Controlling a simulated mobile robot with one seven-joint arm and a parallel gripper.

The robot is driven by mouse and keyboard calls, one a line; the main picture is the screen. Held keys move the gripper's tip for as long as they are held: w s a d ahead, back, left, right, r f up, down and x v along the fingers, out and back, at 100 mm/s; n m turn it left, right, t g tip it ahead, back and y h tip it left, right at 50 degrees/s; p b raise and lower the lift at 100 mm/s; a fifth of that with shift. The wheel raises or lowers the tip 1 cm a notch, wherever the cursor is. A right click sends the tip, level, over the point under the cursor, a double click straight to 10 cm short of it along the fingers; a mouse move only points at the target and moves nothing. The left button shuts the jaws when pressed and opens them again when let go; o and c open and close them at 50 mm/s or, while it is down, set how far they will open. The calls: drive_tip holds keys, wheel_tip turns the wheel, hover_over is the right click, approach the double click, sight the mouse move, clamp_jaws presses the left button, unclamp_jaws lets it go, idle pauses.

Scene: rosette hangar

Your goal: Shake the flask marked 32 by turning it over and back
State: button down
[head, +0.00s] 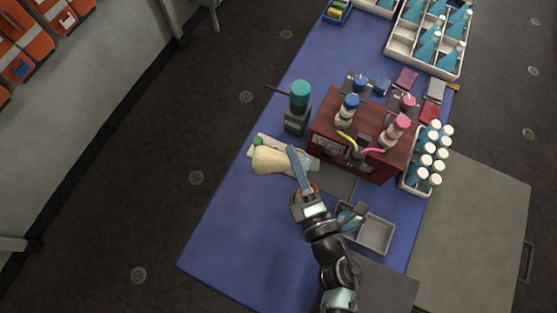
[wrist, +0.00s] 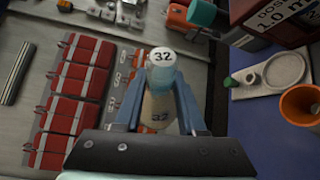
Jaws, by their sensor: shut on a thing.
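The flask marked 32 (wrist: 160,112) is in my gripper. It has a white cap with 32 on top, a pale blue neck and a cream body with another 32. In the head view the flask (head: 270,160) is tipped onto its side above the blue table, wide end to the left, neck to the right. My gripper (head: 297,163) is shut on it, and one blue finger crosses in front of it. In the wrist view both fingers of my gripper (wrist: 160,85) flank the neck, and the cap faces the camera.
A red-brown dosing cabinet (head: 335,137) with bottles on top stands right of the flask. A dark device with a green top (head: 300,94) stands behind it. A grey tray (head: 376,235) lies near my arm. An orange cup (wrist: 302,106) is close at right. The table's front left is clear.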

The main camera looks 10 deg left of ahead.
drive_tip(key=m+b, duration=0.1)
drive_tip(key=m+t+b, duration=0.1)
drive_tip(key=b, duration=0.1)
drive_tip(key=shift+f+y, duration=0.3)
drive_tip(key=shift+f, duration=0.05)
drive_tip(key=shift+m+t+b, duration=0.4)
drive_tip(key=shift+m+b, duration=0.35)
drive_tip(key=shift+m, duration=0.05)
drive_tip(key=m+b, duration=0.1)
drive_tip(key=m+t+b, duration=0.1)
drive_tip(key=shift+r+m, duration=0.2)
drive_tip(key=shift+m, duration=0.1)
drive_tip(key=shift+r+m+t, duration=0.25)
drive_tip(key=shift+m+t, duration=0.05)
drive_tip(key=shift+m, duration=0.2)
